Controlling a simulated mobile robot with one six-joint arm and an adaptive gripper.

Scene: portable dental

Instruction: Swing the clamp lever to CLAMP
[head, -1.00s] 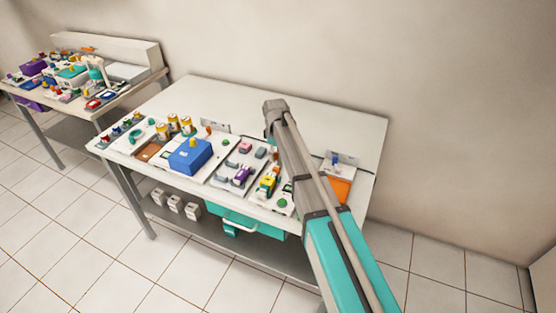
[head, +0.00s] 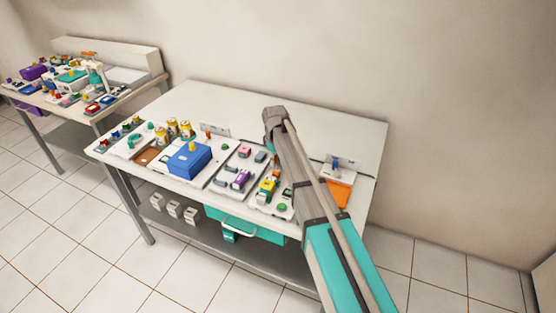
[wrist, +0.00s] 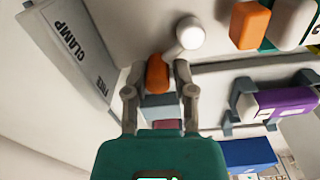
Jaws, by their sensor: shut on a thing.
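In the wrist view, a light label plate (wrist: 75,60) at the upper left carries the words CLAMP and FREE, with FREE at its lower end. My gripper (wrist: 168,68) has its two grey fingers closed around an orange piece (wrist: 157,74), which looks like the grip of the clamp lever. A white round knob (wrist: 189,33) sits just beyond the fingertips. The rest of the lever and its pivot are not clear. In the head view my arm hides the gripper and the lever.
A purple block (wrist: 285,101) rests in grey holders to the right in the wrist view. Orange, teal and white pieces (wrist: 250,24) are at the upper right. In the head view, a blue box (head: 189,159) stands left of my arm, and the table's back (head: 230,98) is bare.

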